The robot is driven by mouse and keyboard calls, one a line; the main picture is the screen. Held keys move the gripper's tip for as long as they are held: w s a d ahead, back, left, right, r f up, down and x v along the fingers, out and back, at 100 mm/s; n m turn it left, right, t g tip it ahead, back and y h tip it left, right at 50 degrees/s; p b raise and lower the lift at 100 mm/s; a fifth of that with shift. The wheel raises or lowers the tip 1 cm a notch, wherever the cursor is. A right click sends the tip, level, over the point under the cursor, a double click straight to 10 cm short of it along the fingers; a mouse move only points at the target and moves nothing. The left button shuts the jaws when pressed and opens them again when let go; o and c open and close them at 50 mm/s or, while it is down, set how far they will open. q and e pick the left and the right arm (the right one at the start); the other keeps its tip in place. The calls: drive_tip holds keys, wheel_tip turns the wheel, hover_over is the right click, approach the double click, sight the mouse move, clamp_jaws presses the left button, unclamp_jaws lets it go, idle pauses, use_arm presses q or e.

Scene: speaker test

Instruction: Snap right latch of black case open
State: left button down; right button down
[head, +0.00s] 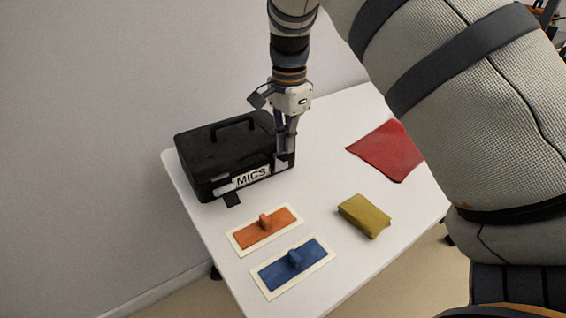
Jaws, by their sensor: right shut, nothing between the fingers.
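The black case (215,155) stands closed at the far left of the white table, with a handle on its lid and a "MICS" label (252,177) on its front. The left latch (232,198) hangs down as a dark flap at the front's left part. My right gripper (284,157) points down at the front right part of the case, its fingers shut with nothing between them. The right latch is mostly hidden behind the fingertips, so I cannot tell its state or whether they touch it. My left gripper is not in view.
On the white table (325,130) lie an orange block with a knob (280,221) and a blue one (310,272), each on a pale base. A wall stands behind the case.

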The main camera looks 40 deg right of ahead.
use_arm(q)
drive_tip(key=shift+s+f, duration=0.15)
use_arm(e)
drive_tip(key=shift+s+f, duration=0.1)
drive_tip(key=shift+f, duration=1.05)
idle(0.4)
